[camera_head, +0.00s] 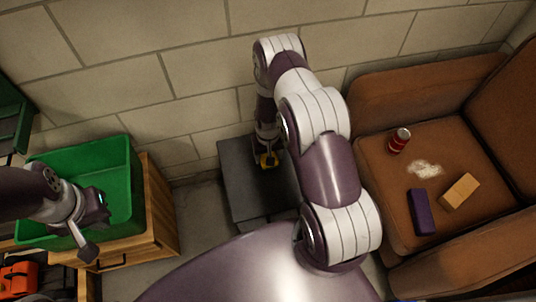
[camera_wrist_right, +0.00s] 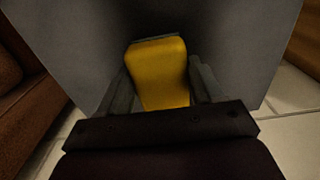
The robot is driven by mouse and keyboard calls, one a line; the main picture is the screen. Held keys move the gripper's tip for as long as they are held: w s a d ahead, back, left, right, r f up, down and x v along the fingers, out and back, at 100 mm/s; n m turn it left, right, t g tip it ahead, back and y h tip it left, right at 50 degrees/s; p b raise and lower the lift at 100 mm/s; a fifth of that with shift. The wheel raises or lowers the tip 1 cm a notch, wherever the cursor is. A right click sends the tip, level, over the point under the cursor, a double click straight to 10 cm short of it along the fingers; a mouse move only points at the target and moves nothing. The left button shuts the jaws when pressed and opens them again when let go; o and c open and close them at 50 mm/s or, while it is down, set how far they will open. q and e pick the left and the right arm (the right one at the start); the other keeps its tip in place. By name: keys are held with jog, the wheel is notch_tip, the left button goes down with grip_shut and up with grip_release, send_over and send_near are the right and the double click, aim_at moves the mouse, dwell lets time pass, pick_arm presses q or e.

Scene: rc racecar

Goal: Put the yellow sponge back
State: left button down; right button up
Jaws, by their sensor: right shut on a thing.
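The yellow sponge (camera_head: 268,160) is at the end of my right arm, over the top of a dark grey box-shaped stand (camera_head: 240,185). In the right wrist view the sponge (camera_wrist_right: 160,72) stands between the two fingers of my right gripper (camera_wrist_right: 163,85), which is shut on it. The grey stand (camera_wrist_right: 235,40) fills the view behind it. I cannot tell whether the sponge touches the stand. My left gripper (camera_head: 97,228) is open and empty, over the green bin at the left.
The green bin (camera_head: 125,170) sits on a wooden cabinet (camera_head: 160,215). A brown sofa (camera_head: 385,215) at the right bears a red can (camera_head: 399,140), a white spill (camera_head: 425,169), a purple block (camera_head: 421,212) and an orange block (camera_head: 460,191). A brick wall (camera_head: 180,90) stands behind.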

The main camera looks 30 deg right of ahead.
jog(key=o, duration=0.9)
jog(key=shift+o, duration=0.2)
jog(key=s+a+r+n+p, duration=0.1)
jog(key=s+a+r, duration=0.1)
jog(key=r, duration=1.1)
jog(key=s+a+r+n+p, duration=0.1)
jog(key=s+a+r+p, duration=0.15)
jog(key=r, duration=1.05)
jog(key=s+a+r+t, duration=0.1)
jog(key=s+a+r, duration=0.3)
jog(key=s+r, duration=0.45)
notch_tip(320, 180, up, 16)
jog(key=p, duration=1.6)
jog(key=shift+d+n, duration=0.25)
jog(key=shift+n, duration=0.15)
